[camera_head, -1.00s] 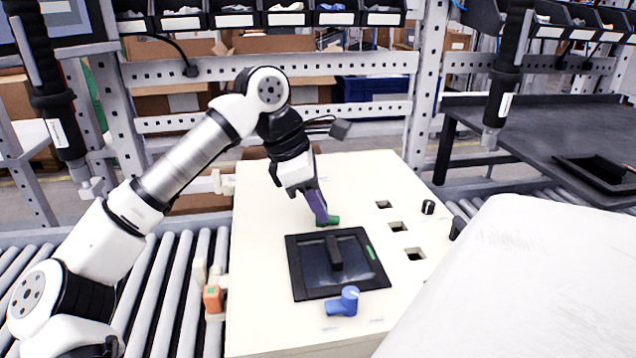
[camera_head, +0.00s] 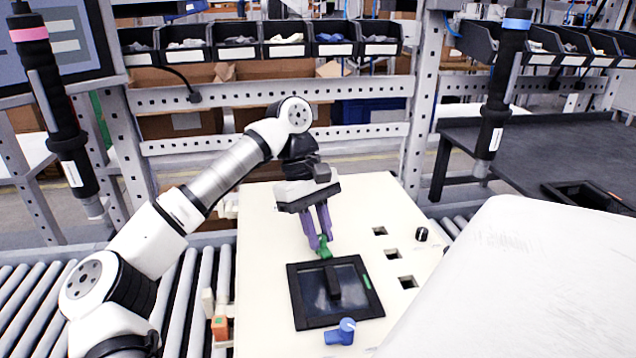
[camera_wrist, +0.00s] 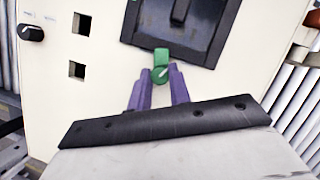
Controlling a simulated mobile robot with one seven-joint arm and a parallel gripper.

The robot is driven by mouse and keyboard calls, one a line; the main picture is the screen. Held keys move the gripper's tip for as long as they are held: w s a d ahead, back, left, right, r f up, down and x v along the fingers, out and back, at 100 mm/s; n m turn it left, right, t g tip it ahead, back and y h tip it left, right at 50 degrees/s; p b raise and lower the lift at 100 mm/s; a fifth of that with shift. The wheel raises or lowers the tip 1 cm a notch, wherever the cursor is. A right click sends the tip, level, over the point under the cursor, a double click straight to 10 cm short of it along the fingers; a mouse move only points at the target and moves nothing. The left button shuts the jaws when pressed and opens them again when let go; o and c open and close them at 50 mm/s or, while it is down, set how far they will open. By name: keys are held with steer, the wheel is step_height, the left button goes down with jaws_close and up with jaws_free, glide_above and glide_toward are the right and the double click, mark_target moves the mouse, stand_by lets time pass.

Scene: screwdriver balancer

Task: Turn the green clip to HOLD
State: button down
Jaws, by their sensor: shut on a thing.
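The green clip (camera_head: 325,247) sits on the cream panel (camera_head: 262,300), at the upper edge of the black-framed tray. In the head view it now points toward the tray. My gripper (camera_head: 319,240) has its purple fingers shut on the clip from above. In the wrist view the clip (camera_wrist: 161,66) shows between the fingertips (camera_wrist: 161,78), with a pale line on its round hub and its arm reaching to the tray frame. A blue clip (camera_head: 341,332) sits at the tray's lower edge. I cannot read any HOLD label.
The black-framed tray (camera_head: 291,290) holds a dark bar (camera_head: 333,287). Square holes (camera_head: 392,254) and a black knob (camera_head: 422,234) lie to the right. An orange-and-white fixture (camera_head: 220,327) is at the panel's left edge. A large white surface (camera_head: 500,290) fills the lower right.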

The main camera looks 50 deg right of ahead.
steer(key=shift+d+r+m+y+p, duration=0.1)
steer(key=shift+m+y+p, duration=0.6)
steer(key=shift+m, duration=0.8)
steer(key=shift+t, duration=0.3)
steer(key=c, duration=1.3)
jaws_free()
steer(key=p+v, duration=0.3)
steer(key=v, duration=1)
steer(key=shift+w+r, duration=0.25)
steer(key=shift+r, duration=0.1)
steer(key=shift+f, duration=0.1)
